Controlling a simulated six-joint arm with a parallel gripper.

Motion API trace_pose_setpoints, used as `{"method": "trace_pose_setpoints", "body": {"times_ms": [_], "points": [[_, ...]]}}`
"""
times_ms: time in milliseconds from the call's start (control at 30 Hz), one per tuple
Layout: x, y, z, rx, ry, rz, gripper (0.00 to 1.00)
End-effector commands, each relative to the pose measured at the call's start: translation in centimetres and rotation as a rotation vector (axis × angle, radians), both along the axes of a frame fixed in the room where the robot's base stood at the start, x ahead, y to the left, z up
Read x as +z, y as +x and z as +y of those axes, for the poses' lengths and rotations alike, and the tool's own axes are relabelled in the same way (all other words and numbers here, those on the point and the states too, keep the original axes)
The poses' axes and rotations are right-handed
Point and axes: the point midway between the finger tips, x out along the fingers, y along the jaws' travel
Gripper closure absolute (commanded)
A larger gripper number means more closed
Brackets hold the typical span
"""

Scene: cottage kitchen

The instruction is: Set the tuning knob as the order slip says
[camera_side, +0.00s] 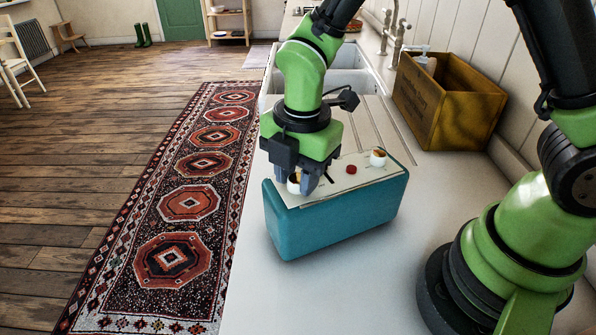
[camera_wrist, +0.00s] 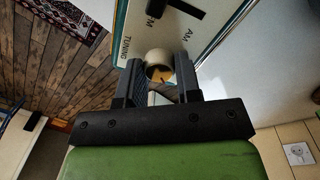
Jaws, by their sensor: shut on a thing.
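A teal radio (camera_side: 335,222) stands on the white counter, its cream panel (camera_side: 318,190) facing up. My gripper (camera_side: 301,184) points down at the panel's left end, shut on a white knob (camera_side: 292,187). In the wrist view the cream-coloured knob (camera_wrist: 157,60) sits between the two fingers of my gripper (camera_wrist: 159,72), beside the printed word TUNING. The fingers hide part of it. A black switch (camera_wrist: 187,8) lies between the letters FM and AM. A red button (camera_side: 351,169) and another white knob (camera_side: 378,157) are further right. I see no order slip that I can read.
A wooden crate (camera_side: 449,101) stands at the back right of the counter (camera_side: 355,285), near the tap (camera_side: 395,42). The sink (camera_side: 349,80) lies behind the radio. The counter in front of the radio is clear. A patterned rug (camera_side: 190,203) covers the floor to the left.

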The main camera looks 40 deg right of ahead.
Motion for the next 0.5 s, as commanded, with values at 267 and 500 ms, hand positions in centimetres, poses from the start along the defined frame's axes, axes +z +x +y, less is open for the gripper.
{"method": "trace_pose_setpoints", "body": {"times_ms": [267,500], "points": [[-0.01,-0.02,0.03,-0.256,-0.001,0.001,0.92],[-0.01,-0.03,0.02,-0.485,-0.001,0.002,0.92]]}}
